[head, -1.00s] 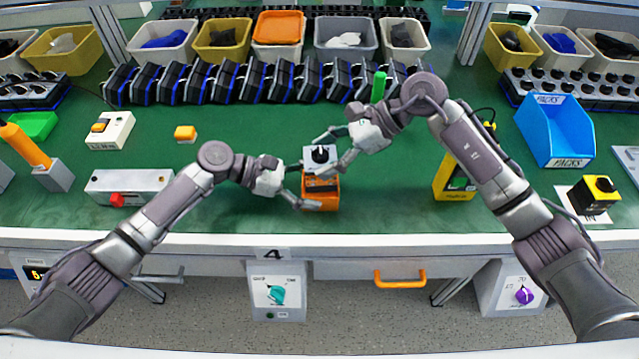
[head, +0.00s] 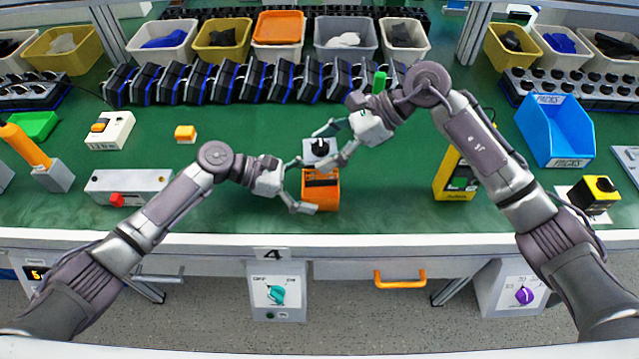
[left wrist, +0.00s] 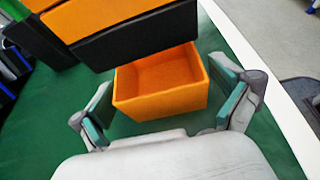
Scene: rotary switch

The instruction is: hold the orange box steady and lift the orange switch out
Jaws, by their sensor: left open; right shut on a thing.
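The orange box (head: 321,194) stands open-topped on the green bench, and its hollow inside shows in the left wrist view (left wrist: 160,103). The switch (head: 320,160), with a pale top plate and black knob, is above and behind the box in the head view. Its orange and black body (left wrist: 130,38) is clear of the hollow in the left wrist view. My right gripper (head: 325,148) is shut on the switch. My left gripper (head: 300,187) is open at the box, one finger on each side, with gaps visible in the left wrist view (left wrist: 168,108).
A grey box with a red button (head: 130,188) lies at the left. A yellow device (head: 455,178) stands right of the box. A row of black and blue parts (head: 230,80) and bins (head: 278,30) run along the back. The green bench around the box is free.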

